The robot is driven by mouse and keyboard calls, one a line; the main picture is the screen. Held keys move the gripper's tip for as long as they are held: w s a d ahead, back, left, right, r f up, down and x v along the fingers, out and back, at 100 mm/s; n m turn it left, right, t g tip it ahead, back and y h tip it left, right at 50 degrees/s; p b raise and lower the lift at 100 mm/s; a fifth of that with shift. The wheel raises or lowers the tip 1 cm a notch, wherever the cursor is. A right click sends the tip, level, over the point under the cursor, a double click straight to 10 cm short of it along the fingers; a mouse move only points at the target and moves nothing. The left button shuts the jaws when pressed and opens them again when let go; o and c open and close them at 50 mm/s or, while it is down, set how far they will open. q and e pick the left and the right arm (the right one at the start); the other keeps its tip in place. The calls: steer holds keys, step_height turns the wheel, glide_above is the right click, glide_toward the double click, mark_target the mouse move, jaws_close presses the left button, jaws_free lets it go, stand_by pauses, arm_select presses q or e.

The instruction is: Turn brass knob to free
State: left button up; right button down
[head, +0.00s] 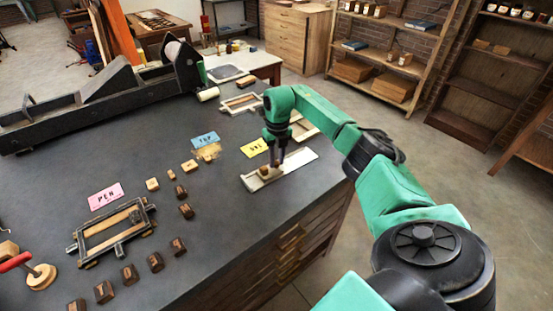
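My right gripper (276,162) points straight down over a pale, flat tray (302,159) at the right of the dark worktop. Its two dark fingers come down at the tray's left part. A small brass-brown piece (264,171) sits at the fingertips and may be the brass knob. It is too small and too covered to tell whether the fingers grip it, or how it is turned. My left gripper is not in view.
A yellow card (254,148) lies just behind the tray, and a blue card (205,140) further left. A wooden frame (112,231), a pink card (105,196) and several small wooden blocks are at left. A long black press (95,93) stands behind.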

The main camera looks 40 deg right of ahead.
steer(key=shift+n, duration=0.5)
steer(key=n+b, duration=0.1)
steer(key=n, duration=0.1)
steer(key=shift+n, duration=0.4)
steer(key=n+b, duration=0.1)
steer(key=n, duration=0.3)
steer(key=shift+w+n, duration=0.1)
steer(key=shift+n, duration=0.2)
steer(key=n, duration=0.4)
steer(key=shift+r+n, duration=0.1)
steer(key=shift+n, duration=0.2)
steer(key=n, duration=0.4)
steer(key=shift+n+b, duration=0.35)
steer(key=shift+n, duration=0.05)
steer(key=c, duration=0.9)
jaws_free()
steer(key=shift+c, duration=0.2)
